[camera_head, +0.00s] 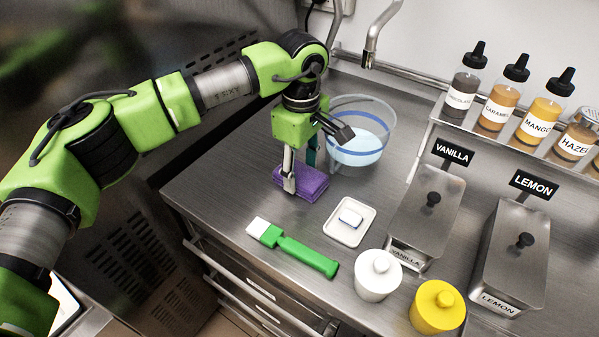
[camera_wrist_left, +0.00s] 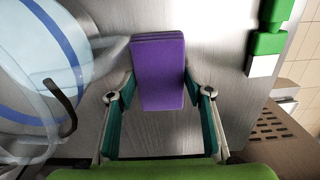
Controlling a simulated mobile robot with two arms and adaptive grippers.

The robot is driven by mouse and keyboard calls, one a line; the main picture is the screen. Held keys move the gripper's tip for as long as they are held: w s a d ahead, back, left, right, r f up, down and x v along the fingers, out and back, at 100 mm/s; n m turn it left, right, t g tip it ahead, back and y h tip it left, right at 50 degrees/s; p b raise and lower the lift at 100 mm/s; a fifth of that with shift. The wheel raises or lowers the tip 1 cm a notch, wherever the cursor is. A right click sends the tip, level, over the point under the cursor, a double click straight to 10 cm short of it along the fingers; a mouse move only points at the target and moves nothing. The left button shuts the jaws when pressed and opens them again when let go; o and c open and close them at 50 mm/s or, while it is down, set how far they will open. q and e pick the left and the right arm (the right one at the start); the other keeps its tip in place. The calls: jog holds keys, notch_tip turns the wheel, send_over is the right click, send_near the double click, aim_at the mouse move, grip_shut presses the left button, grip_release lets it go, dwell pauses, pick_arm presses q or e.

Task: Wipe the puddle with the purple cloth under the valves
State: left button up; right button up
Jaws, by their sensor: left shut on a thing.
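The purple cloth (camera_head: 313,186) is a folded, thick block at the counter's left side. In the left wrist view the cloth (camera_wrist_left: 158,65) lies lengthwise between the two green-padded fingers. My left gripper (camera_head: 300,176) points down and is shut on the cloth, with one finger at each side. The cloth is at or just above the steel counter (camera_head: 225,185); I cannot tell which. I make out no puddle in either view. A metal spout (camera_head: 376,38) hangs at the back, above the counter. My right gripper is not in view.
A clear tub with a blue band (camera_head: 376,150) stands close behind the gripper. In front are a small white tray (camera_head: 340,232), a green-handled scraper (camera_head: 305,256), a white jar (camera_head: 378,282) and a yellow jar (camera_head: 438,312). Steel vanilla (camera_head: 424,215) and lemon (camera_head: 515,255) bins stand right.

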pick_arm(q)
jog(key=shift+s+a+f+b, duration=0.1)
jog(key=shift+s+a+b, duration=0.1)
jog(key=shift+s+a, duration=0.5)
jog(key=shift+s+a+b, duration=0.2)
jog(key=shift+s+a, duration=0.3)
jog(key=shift+s, duration=0.4)
jog(key=shift+s+a+b, duration=0.5)
jog(key=shift+s+a, duration=0.35)
jog(key=shift+s, duration=0.3)
jog(key=shift+s+a, duration=0.35)
jog(key=shift+s, duration=0.1)
jog(key=shift+r, duration=0.2)
jog(key=shift+d, duration=0.1)
jog(key=shift+r+p, duration=0.3)
jog(key=shift+r, duration=0.55)
notch_tip(320, 180, up, 4)
jog(key=shift+f+p, duration=0.25)
jog(key=shift+p, duration=0.5)
jog(key=shift+r, duration=0.4)
jog(key=shift+r, duration=0.15)
